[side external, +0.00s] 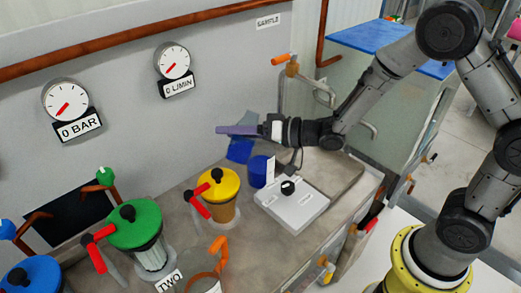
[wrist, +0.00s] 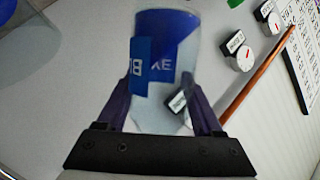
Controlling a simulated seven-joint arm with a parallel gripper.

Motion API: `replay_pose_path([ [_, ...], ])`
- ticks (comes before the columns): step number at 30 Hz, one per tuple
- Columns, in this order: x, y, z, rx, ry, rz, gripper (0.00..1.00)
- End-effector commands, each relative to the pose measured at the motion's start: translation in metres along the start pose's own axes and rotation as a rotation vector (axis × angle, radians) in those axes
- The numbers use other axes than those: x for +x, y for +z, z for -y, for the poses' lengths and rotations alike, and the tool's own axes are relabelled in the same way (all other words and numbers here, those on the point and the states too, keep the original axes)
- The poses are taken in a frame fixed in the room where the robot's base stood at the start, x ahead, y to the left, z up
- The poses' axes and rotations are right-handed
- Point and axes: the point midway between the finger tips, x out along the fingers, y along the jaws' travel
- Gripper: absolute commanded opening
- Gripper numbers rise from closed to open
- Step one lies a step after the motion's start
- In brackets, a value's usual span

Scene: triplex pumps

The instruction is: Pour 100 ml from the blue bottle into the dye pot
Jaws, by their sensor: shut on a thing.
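My gripper (side external: 238,130), with purple fingers, is shut on the blue bottle (side external: 240,150) above the counter near the back wall. The wrist view shows the clear bottle (wrist: 165,60) between both fingers (wrist: 163,110), with a blue label partly readable and blue contents toward the picture's top. In the side view the bottle looks tilted, its blue part lower left and its grey clear part upper right. A small blue cylinder (side external: 258,173) stands on the counter just below and right of it. I cannot tell whether this is the dye pot.
A grey-white box with a black knob (side external: 292,205) sits right of the blue cylinder. Yellow-lidded (side external: 219,195), green-lidded (side external: 134,225) and blue-lidded (side external: 35,275) vessels stand to the left. An orange-handled clear jug (side external: 217,257) is in front. Two gauges (side external: 66,102) hang on the wall.

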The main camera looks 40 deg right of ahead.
Motion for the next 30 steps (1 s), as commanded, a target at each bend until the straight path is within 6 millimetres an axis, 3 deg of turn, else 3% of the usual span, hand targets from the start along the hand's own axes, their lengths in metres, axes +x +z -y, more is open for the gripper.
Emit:
replay_pose_path([
  [4,0.002,0.008,-0.005,-0.119,0.038,0.013,0.00],
  [9,0.003,0.007,0.011,-0.264,0.078,0.020,0.00],
  [15,0.006,0.018,0.010,-0.397,0.122,0.031,0.00],
  [22,0.006,0.016,0.023,-0.554,0.169,0.038,0.00],
  [30,0.008,0.022,0.024,-0.680,0.209,0.048,0.00],
])
